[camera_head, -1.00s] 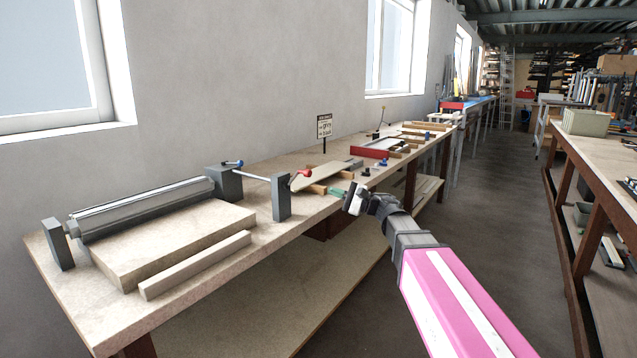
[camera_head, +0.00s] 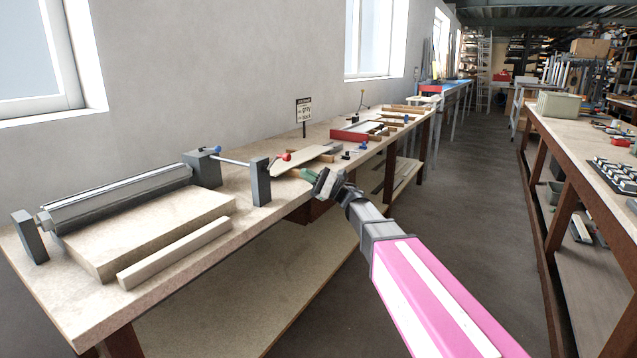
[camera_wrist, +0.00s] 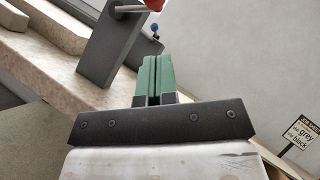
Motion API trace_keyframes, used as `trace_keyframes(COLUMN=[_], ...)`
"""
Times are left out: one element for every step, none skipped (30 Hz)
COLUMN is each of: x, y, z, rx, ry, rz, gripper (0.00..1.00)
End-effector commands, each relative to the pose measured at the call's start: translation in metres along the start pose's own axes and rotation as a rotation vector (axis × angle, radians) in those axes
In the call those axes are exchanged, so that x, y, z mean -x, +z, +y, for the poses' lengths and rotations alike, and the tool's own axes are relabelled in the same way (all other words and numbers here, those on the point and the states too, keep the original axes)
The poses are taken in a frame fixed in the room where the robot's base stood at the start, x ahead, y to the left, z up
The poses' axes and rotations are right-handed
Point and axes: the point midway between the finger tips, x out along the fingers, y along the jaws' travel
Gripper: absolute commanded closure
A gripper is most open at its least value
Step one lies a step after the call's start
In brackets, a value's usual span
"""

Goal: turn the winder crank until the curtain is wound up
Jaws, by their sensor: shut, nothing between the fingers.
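The winder has a long grey and silver roller (camera_head: 120,200) lying between grey posts on the bench at left. A thin rod (camera_head: 235,162) runs to a grey post (camera_head: 260,182) and ends at a red knob (camera_head: 284,157). A blue knob (camera_head: 216,150) sits by the farther post. I cannot tell a separate curtain from the roller. My gripper (camera_head: 306,173), with green fingers, is shut and empty, just right of and below the red knob, apart from it. In the wrist view the fingers (camera_wrist: 154,75) point toward the post, and the red knob (camera_wrist: 154,4) is cut off at the top edge.
A thick beige slab (camera_head: 150,235) and a pale bar (camera_head: 175,252) lie before the roller. A small sign (camera_head: 303,110) with "grey" and "black" stands behind. A red tray (camera_head: 350,133) and wood pieces lie farther along. The aisle floor at right is open.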

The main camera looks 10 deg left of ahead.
Motion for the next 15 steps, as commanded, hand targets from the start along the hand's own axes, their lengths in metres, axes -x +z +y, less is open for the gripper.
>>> trace_keyframes(x=[-0.011,-0.016,-0.023,-0.026,-0.028,-0.032,-0.035,-0.037,-0.04,-0.042,-0.043,-0.045,-0.046,-0.046,-0.047], y=[0.0,0.0,0.0,0.006,0.01,0.014,0.017,0.019,0.022,0.023,0.025,0.026,0.027,0.028,0.028], z=[-0.001,-0.001,0.0,0.001,0.001,0.001,0.001,0.0,0.0,0.0,0.0,0.0,0.0,0.0,0.0], rx=[0.001,0.001,0.001,0.001,0.002,0.002,0.002,0.003,0.003,0.003,0.003,0.002,0.002,0.002,0.002], ry=[0.001,0.002,0.001,0.001,0.001,0.001,0.001,0.0,0.0,0.0,0.0,0.0,0.0,0.0,0.0], rz=[-0.002,-0.002,-0.002,-0.001,-0.001,-0.001,-0.001,-0.001,0.0,0.0,0.0,0.0,0.0,0.0,0.0], gripper=[1.0,1.0,1.0,1.0,1.0,1.0,1.0,1.0,1.0,1.0,1.0,1.0,1.0,1.0,1.0])
